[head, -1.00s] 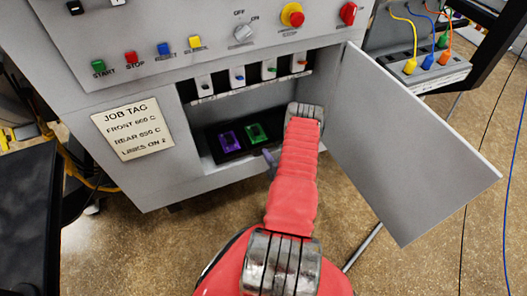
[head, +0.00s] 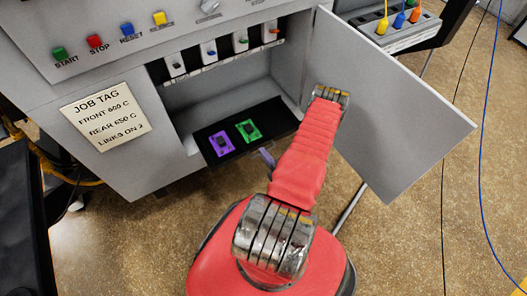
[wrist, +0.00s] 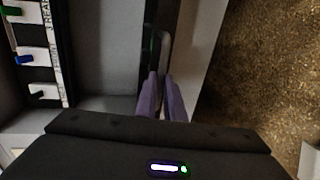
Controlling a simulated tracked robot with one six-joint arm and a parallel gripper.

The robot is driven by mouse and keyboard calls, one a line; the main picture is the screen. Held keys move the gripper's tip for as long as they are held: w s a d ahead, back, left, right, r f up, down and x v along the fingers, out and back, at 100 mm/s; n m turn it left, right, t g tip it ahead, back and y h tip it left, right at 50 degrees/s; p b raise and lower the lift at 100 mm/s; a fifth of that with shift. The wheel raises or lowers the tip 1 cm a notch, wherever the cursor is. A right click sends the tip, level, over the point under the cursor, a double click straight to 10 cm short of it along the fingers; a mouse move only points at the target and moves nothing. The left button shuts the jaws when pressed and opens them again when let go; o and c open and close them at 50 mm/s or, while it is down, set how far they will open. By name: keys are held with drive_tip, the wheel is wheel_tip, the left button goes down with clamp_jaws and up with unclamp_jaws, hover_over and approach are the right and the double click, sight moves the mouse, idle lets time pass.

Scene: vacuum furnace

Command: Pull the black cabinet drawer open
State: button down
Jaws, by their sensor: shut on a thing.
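The black drawer (head: 276,116) is at the bottom of the grey cabinet's open compartment in the head view. It stands partly out, with bare grey compartment floor behind it. A purple piece (head: 219,144) and a green piece (head: 248,130) lie in it. My gripper (head: 267,156) is at the drawer's front edge, mostly hidden by my red arm. In the wrist view, its two purple-grey fingers (wrist: 165,97) are shut on the drawer's handle (wrist: 163,50), a pale loop on the black front. The exact contact is dark.
The grey cabinet door (head: 385,105) stands open to the right, close beside my arm. Several small switches (head: 208,49) line the compartment's upper edge. A job tag (head: 103,115) is on the cabinet front at left. A socket strip (head: 392,25) with coloured plugs is at upper right. Brown floor lies in front.

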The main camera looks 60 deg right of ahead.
drive_tip(key=shift+f, duration=0.1)
drive_tip(key=c, duration=1.9)
unclamp_jaws()
drive_tip(key=shift+o, duration=0.2)
drive_tip(key=shift+s, duration=0.1)
drive_tip(key=v, duration=1.3)
drive_tip(key=shift+s+a, duration=0.2)
drive_tip(key=shift+s, duration=0.1)
drive_tip(key=shift+m, duration=0.3)
